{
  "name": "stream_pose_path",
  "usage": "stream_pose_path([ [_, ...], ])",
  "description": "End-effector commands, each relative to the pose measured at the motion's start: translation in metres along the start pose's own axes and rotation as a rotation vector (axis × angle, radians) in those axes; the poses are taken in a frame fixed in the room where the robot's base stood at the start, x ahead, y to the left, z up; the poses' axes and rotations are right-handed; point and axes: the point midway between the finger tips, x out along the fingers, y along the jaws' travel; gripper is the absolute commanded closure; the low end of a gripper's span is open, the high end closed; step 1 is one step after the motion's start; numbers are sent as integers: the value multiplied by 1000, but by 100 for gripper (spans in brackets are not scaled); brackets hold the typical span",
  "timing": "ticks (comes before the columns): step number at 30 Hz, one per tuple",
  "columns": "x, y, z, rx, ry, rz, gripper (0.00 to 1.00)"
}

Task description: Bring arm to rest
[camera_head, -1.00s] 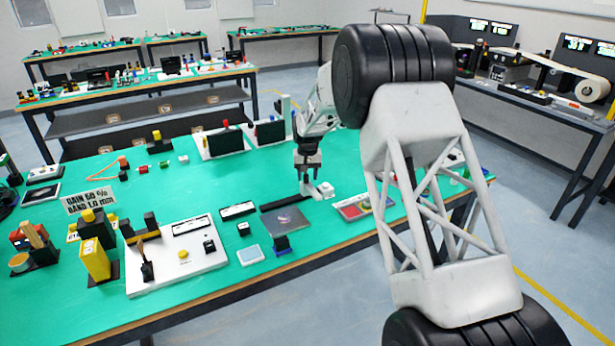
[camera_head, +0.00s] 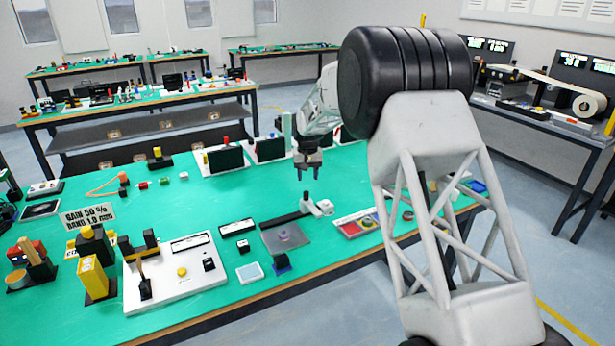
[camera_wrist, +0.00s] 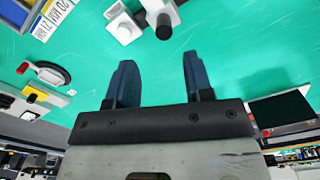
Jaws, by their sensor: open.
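My gripper (camera_head: 309,176) hangs over the green table (camera_head: 215,207) in the head view, pointing down. It is open, and nothing shows between its fingers. In the wrist view its two dark blue fingers (camera_wrist: 156,82) stand apart over bare green tabletop. A small white device with a dark cylindrical part (camera_head: 317,206) sits on the table below and just right of the gripper. It also shows beyond the fingertips in the wrist view (camera_wrist: 124,27), apart from them.
A grey plate (camera_head: 284,238), a dark bar (camera_head: 280,221) and a colored tray (camera_head: 356,224) lie near the gripper. Black screens (camera_head: 270,149) stand behind it. A white panel (camera_head: 205,285), a yellow block (camera_head: 92,277) and a sign (camera_head: 88,215) are at left. Free green surface lies left of the gripper.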

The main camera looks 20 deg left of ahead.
Motion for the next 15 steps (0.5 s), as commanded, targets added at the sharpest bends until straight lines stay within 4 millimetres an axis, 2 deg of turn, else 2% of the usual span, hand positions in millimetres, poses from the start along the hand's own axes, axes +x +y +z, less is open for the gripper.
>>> stream_pose_path([
  [8, -2, 2, 1, 1, 1, 0, 53],
  [15, -22, 19, 16, 14, 10, -1, 53],
])
